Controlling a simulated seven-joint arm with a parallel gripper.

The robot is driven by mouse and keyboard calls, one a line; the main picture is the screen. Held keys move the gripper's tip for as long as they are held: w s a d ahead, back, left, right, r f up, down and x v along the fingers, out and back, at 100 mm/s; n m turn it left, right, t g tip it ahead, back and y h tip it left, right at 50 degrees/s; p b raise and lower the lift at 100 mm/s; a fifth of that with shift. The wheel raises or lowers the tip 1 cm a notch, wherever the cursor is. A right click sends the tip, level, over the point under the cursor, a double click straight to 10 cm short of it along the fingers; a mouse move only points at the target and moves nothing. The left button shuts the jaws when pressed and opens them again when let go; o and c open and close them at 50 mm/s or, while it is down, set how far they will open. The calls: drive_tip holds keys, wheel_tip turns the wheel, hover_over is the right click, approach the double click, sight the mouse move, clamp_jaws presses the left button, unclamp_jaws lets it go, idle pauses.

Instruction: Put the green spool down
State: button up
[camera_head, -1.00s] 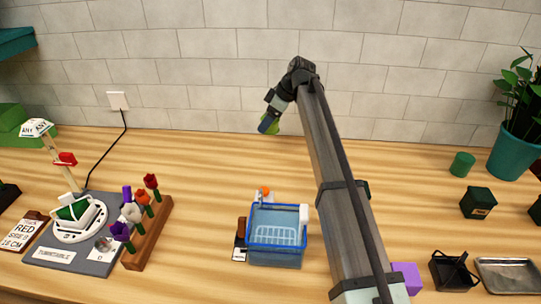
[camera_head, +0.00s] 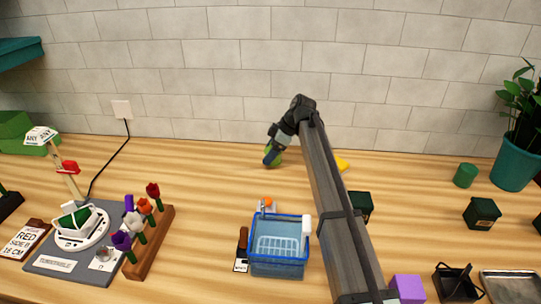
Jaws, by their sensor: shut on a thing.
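My gripper (camera_head: 270,157) is at the back of the table, left of my arm, pointing down. It is shut on the green spool (camera_head: 275,157), which shows as a light green patch behind and beside the fingers. The spool is low, close to the table top near the wall. I cannot tell whether it touches the table. Most of the spool is hidden by the gripper.
A blue basket (camera_head: 279,262) stands at front centre. A wooden flower rack (camera_head: 150,243) and a grey turntable base (camera_head: 77,262) are at left. A dark green box (camera_head: 361,206) and a yellow thing (camera_head: 342,163) show beside my arm. The table around the gripper is clear.

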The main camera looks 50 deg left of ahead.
drive_tip(key=shift+f, duration=0.7)
drive_tip(key=shift+f, duration=0.15)
drive_tip(key=o, duration=1.1)
drive_tip(key=shift+c, duration=0.2)
drive_tip(key=v, duration=1.2)
